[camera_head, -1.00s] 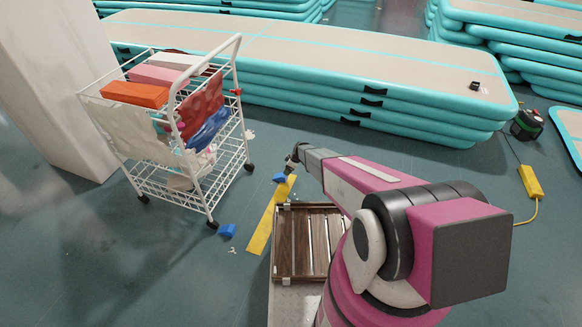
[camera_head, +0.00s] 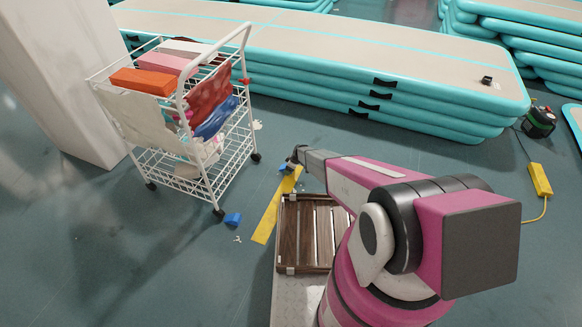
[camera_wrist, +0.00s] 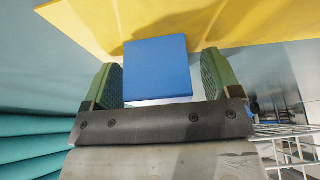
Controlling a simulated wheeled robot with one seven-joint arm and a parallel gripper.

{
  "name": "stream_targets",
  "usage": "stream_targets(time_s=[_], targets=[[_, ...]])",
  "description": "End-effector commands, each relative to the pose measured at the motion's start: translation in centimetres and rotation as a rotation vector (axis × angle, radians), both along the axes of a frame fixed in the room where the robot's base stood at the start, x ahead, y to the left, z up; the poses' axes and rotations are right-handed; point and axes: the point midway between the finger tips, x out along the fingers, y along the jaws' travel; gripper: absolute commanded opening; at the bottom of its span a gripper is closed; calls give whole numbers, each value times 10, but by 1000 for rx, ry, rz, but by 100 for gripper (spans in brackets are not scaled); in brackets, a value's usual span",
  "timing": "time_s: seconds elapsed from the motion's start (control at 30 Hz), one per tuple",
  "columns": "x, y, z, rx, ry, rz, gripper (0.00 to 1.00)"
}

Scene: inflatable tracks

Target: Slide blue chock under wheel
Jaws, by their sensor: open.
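One blue chock (camera_head: 286,168) lies by the far end of the yellow strip (camera_head: 268,217) on the floor. Its far part is hidden by my gripper (camera_head: 290,164). In the wrist view this blue chock (camera_wrist: 157,68) sits between the two green-padded fingers of my gripper (camera_wrist: 158,84). The jaws are open, with a small gap showing at each side of it. A second blue chock (camera_head: 233,219) lies on the floor beside the near wheel (camera_head: 218,214) of the white cart (camera_head: 150,163), just right of it.
The cart holds an orange box (camera_head: 140,80) and several cloths. A wooden slatted tray (camera_head: 288,236) is in front of my arm. Stacked teal mats (camera_head: 330,62) fill the back. A yellow cable box (camera_head: 540,179) lies at right. Floor right of the cart is mostly clear.

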Motion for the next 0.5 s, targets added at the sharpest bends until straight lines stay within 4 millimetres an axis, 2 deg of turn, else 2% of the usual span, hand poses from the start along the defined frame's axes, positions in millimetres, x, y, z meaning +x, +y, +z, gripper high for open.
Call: stream_targets(time_s=[0.13,0.17,0.3,0.33,0.5], targets=[[0,0,0,0,0,0,83],[0,0,0,0,0,0,76],[0,0,0,0,0,0,31],[0,0,0,0,0,0,26],[0,1,0,0,0,0,26]])
